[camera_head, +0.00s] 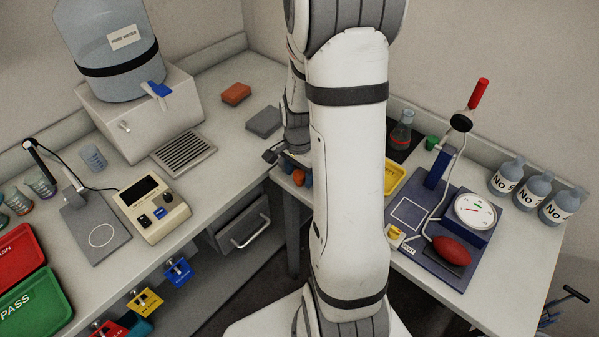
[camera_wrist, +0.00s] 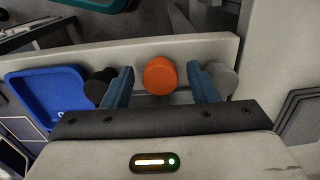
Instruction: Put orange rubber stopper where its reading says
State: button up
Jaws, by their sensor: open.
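The orange rubber stopper (camera_wrist: 160,76) stands between the two spread blue fingers of my gripper (camera_wrist: 161,90) in the wrist view. Gaps show on both sides of it. In the head view, the orange stopper (camera_head: 298,177) shows just left of my arm, near the right bench's edge, below my gripper (camera_head: 278,153). A black stopper (camera_wrist: 100,86) lies outside the left finger and a grey stopper (camera_wrist: 223,78) outside the right one. The instrument box (camera_head: 152,208) on the left bench has a dark display. The dial gauge (camera_head: 475,210) is too small to read.
A blue tray (camera_wrist: 40,90) lies left of the stoppers in the wrist view. A yellow tray (camera_head: 396,178) and a red bulb (camera_head: 452,250) are on the right bench. Red (camera_head: 14,255) and green (camera_head: 38,300) trays sit far left. Several bottles (camera_head: 533,192) line the right wall.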

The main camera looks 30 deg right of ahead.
aim_at(298, 174)
notch_tip(298, 174, up, 12)
jog(key=s+a+r+n+t, duration=0.3)
jog(key=s+a+r+n, duration=0.4)
jog(key=s+a+n, duration=0.5)
jog(key=shift+s+n, duration=0.2)
jog(key=shift+n, duration=0.8)
jog(key=shift+c, duration=0.5)
